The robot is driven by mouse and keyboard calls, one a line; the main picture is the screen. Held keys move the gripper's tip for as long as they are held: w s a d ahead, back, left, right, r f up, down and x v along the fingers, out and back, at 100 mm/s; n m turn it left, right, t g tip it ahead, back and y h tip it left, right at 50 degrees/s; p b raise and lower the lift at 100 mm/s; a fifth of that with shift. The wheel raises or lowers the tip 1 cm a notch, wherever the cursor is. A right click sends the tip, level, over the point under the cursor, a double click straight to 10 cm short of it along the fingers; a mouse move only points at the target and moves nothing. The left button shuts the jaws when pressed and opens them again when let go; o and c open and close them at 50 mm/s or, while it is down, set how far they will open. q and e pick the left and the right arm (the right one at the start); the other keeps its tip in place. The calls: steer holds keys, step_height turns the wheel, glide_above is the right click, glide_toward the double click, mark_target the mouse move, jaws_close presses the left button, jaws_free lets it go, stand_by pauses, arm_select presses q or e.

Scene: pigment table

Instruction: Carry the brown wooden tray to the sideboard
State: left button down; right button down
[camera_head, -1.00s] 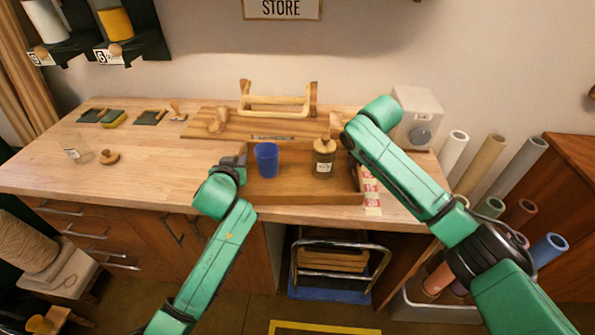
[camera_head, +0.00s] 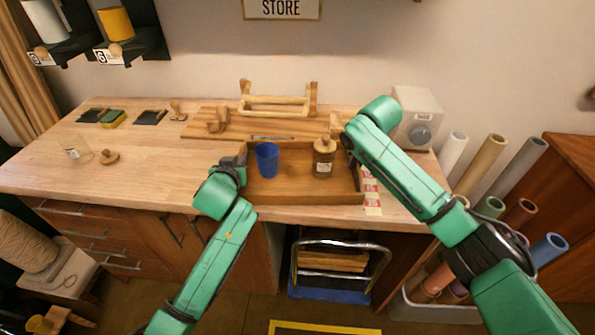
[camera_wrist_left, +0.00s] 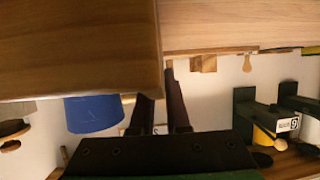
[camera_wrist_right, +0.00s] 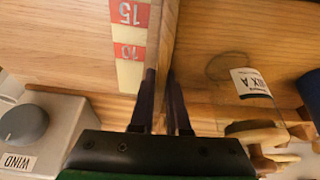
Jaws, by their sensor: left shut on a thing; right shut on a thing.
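The brown wooden tray (camera_head: 300,197) is at the front of the wooden workbench. It holds a blue cup (camera_head: 266,160) on its left side and a jar with a wooden stopper (camera_head: 323,158) on its right side, both upright. My left gripper (camera_head: 240,163) is shut on the tray's left wall; the wall also shows between its fingers in the left wrist view (camera_wrist_left: 162,70). My right gripper (camera_wrist_right: 162,75) is shut on the tray's right wall, and in the head view my arm hides most of it. I cannot tell whether the tray touches the bench.
A board with a wooden-handled frame (camera_head: 277,103) lies behind the tray. A grey box with a dial (camera_head: 418,120) stands at the back right. Upright rolls (camera_head: 492,163) stand right of the bench.

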arm_select(q)
steer(key=shift+r, duration=0.1)
arm_select(e)
steer(key=shift+r, duration=0.1)
